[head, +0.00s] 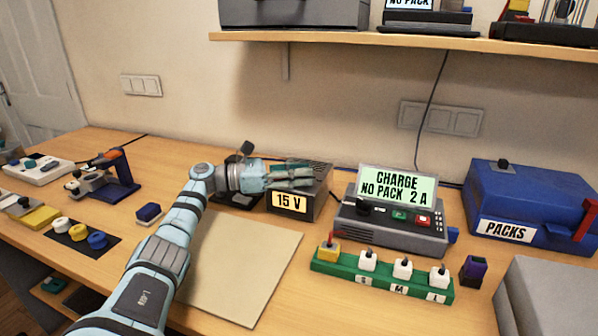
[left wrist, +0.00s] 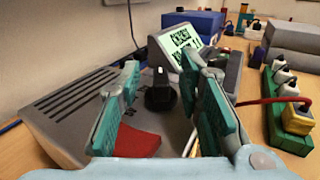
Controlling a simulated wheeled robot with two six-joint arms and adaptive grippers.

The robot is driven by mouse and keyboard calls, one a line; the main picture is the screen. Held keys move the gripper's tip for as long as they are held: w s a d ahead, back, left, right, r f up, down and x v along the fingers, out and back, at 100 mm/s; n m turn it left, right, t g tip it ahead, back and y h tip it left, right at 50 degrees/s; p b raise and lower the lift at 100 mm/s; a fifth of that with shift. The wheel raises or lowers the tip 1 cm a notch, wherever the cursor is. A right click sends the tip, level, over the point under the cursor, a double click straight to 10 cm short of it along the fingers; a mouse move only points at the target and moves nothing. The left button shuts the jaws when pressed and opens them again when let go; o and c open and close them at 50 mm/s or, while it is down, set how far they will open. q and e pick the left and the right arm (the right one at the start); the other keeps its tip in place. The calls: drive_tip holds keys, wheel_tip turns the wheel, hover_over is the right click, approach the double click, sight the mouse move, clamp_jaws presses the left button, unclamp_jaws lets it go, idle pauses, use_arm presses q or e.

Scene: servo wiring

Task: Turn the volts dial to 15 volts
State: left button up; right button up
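The grey power supply (head: 314,199) stands at the back of the bench, and its front display (head: 289,202) reads "15 V". My left gripper (head: 312,177) reaches over it from the left and hides most of its top in the head view. In the left wrist view the power supply's vented casing (left wrist: 72,100) is at the left. A black dial (left wrist: 161,92) stands in the gap between the teal fingers of my left gripper (left wrist: 163,90). The fingers are apart, with visible room on both sides of the dial. My right gripper is not in view.
The charger (head: 392,228), reading "CHARGE NO PACK 2 A", stands just right of the power supply. A green strip (head: 345,272) with several plugs lies before it. A blue packs box (head: 520,205) is farther right. A beige mat (head: 245,265) lies clear in front.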

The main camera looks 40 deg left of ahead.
use_arm(q)
drive_tip(key=v, duration=1.2)
drive_tip(key=shift+w, duration=0.1)
